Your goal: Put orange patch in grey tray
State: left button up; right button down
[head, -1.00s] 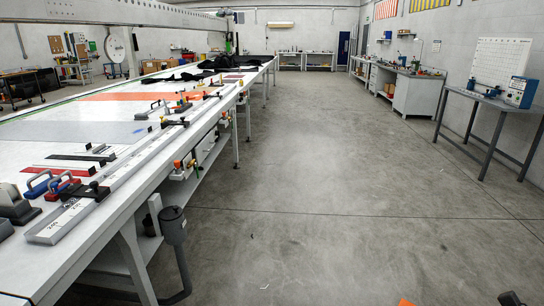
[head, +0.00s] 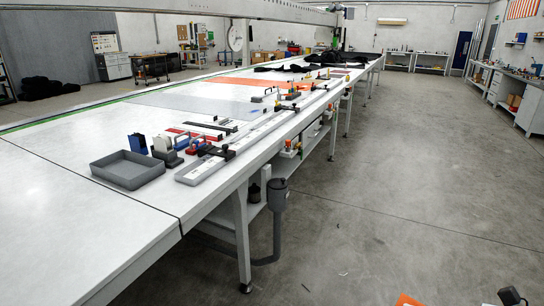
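A shallow dark grey tray (head: 128,182) stands on the near part of the long white table, at left in the head view, and looks empty. A corner of an orange patch (head: 408,299) shows at the bottom edge. It keeps its place in the view while the room shifts, so it travels with me. A dark part of my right gripper (head: 512,297) shows at the bottom right corner; its fingertips are cut off below the frame. My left gripper is not in view.
The floor at right is clear.

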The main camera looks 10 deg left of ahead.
aim_at(127, 168)
jog(key=u, duration=1.35)
